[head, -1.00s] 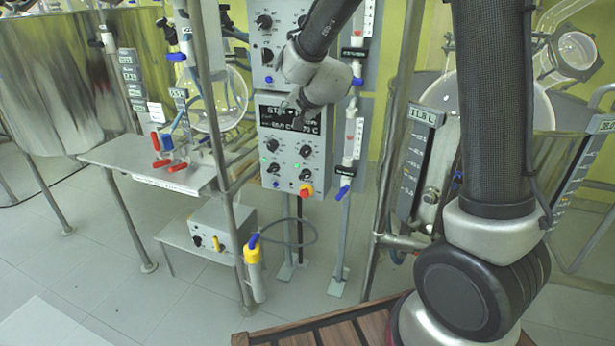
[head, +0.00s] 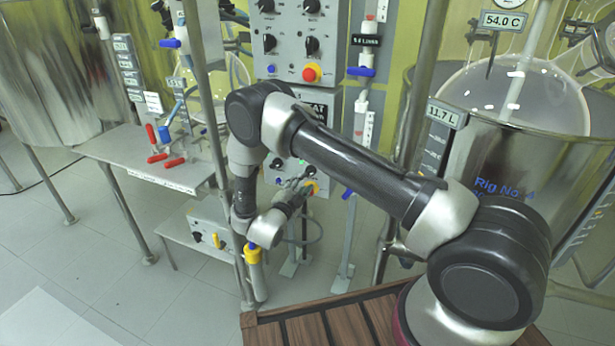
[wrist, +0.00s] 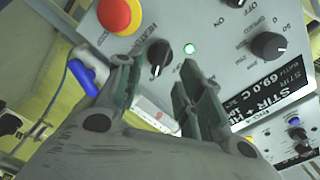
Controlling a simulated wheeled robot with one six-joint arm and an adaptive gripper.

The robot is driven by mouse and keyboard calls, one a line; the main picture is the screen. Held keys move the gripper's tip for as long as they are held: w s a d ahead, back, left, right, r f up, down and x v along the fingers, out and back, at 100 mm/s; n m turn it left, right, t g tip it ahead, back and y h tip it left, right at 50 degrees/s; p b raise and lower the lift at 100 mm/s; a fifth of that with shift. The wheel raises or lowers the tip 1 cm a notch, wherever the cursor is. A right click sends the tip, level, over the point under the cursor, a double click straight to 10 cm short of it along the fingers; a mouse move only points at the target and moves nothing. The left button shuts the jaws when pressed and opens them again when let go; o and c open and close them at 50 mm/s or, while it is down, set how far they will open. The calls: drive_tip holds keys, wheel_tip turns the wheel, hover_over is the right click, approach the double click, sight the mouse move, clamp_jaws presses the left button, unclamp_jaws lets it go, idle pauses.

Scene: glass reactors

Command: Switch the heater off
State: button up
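The lower control box (head: 328,112) stands behind my arm in the head view, which hides much of its front. In the wrist view its panel (wrist: 215,25) fills the top. A black knob (wrist: 158,52), with a partly readable label starting "HEAT", shows between and just beyond my fingertips. A lit green lamp (wrist: 190,47) is right of it. The box's display (wrist: 275,103) reads "STIR + HE..." and 69.0 C. My gripper (wrist: 156,84) is open, its fingers apart and empty, near the panel. In the head view my gripper (head: 308,184) is small beside the box's lower front.
A red-and-yellow stop button (wrist: 119,14) sits close to the knob. Another black knob (wrist: 268,46) is to the right. A metal frame post (head: 208,125) and a blue-handled valve (head: 347,190) flank the box. A glass reactor (head: 530,85) stands at the right.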

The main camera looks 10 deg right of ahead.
sight(307, 176)
drive_tip(key=x, duration=0.5)
drive_tip(key=shift+w+d, duration=0.1)
drive_tip(key=shift+w, duration=0.1)
drive_tip(key=shift+c, duration=0.2)
clamp_jaws()
